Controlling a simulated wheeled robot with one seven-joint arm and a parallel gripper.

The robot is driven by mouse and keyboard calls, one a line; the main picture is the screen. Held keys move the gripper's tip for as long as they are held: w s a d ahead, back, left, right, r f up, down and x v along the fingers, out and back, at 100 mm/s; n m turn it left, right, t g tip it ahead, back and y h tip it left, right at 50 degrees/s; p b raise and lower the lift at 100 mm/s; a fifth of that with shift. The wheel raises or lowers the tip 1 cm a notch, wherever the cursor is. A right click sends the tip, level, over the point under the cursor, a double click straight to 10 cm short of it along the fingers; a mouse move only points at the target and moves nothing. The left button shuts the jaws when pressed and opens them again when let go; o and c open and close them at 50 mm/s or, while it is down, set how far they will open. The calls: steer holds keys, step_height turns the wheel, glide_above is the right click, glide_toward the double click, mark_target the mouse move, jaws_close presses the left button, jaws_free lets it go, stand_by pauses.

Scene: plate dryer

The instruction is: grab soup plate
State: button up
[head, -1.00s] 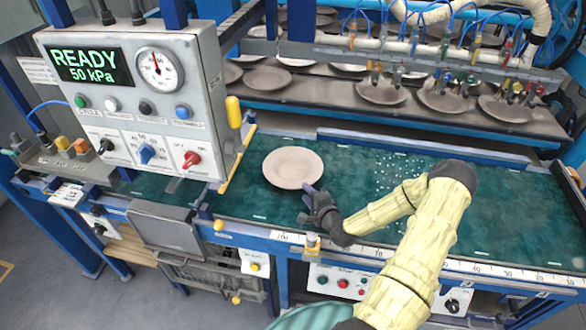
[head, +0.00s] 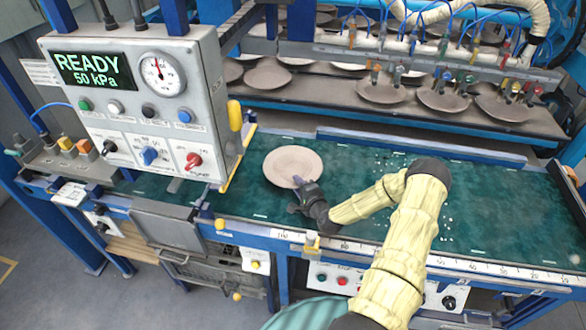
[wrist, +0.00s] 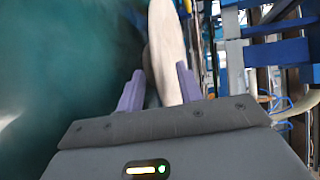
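A round pale beige soup plate (head: 290,163) lies on the green work surface, right of the control box. My gripper (head: 302,186) is at the plate's near rim in the head view, its fingers partly overlapping the rim. In the wrist view the plate (wrist: 168,45) is seen nearly edge-on, and its rim reaches down between the two purple fingers. My gripper (wrist: 160,86) is open there, with visible space between the fingers. Whether either finger touches the plate cannot be told.
A control box (head: 130,105) reading "READY 50 kPa" stands left of the plate, with a yellow handle (head: 234,112) close by. Behind, a dryer shelf (head: 330,88) holds several plates under suction cups. The green surface (head: 490,205) is free to the right.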

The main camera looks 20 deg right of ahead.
steer(key=shift+c, duration=0.5)
jaws_close()
steer(key=shift+r, duration=0.1)
step_height(320, 180, up, 10)
steer(key=shift+b, duration=0.8)
